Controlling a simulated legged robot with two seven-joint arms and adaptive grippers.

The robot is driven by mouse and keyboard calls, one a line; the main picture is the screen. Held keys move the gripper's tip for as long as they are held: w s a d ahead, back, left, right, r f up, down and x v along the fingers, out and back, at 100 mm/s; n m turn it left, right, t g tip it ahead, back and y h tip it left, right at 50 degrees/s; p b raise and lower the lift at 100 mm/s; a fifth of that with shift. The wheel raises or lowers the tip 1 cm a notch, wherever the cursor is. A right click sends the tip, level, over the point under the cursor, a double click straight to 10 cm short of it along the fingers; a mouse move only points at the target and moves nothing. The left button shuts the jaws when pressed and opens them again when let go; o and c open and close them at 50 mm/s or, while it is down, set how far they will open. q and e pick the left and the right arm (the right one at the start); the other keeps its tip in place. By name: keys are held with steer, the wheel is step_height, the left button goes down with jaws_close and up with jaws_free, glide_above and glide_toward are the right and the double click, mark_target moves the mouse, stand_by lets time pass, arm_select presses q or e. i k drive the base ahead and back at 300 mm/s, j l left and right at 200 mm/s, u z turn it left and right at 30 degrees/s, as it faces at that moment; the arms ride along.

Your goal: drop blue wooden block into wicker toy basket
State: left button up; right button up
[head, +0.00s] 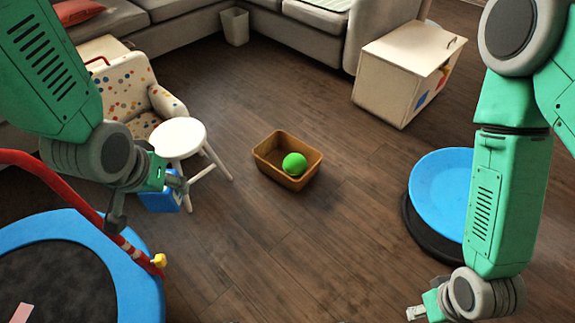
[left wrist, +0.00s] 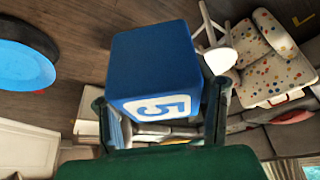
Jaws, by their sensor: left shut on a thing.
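In the head view the block (head: 160,200) shows partly behind my left gripper (head: 150,190), beside the white stool. The wicker basket (head: 268,155) is on the wooden floor near the middle of the head view, to the right of the block. A green ball (head: 294,164) lies in it. My right gripper (head: 422,312) is low at the right, partly cut off by the frame edge, and its fingers are unclear.
A white stool (head: 180,136) and a dotted armchair (head: 125,85) stand behind my left gripper. A blue trampoline (head: 135,265) with a red bar is at lower left. A blue round seat (head: 440,190) and a toy chest (head: 385,85) stand right. Floor around the basket is clear.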

mark_target(279, 157)
steer(key=i+j, duration=0.15)
steer(key=i, duration=0.4)
steer(key=i+j, duration=0.15)
steer(key=i, duration=0.45)
steer(key=i+z, duration=0.25)
steer(key=z, duration=0.15)
steer(key=i+j+z, duration=0.2)
steer(key=z, duration=0.15)
steer(key=i+j+z, duration=0.2)
steer(key=z, duration=0.4)
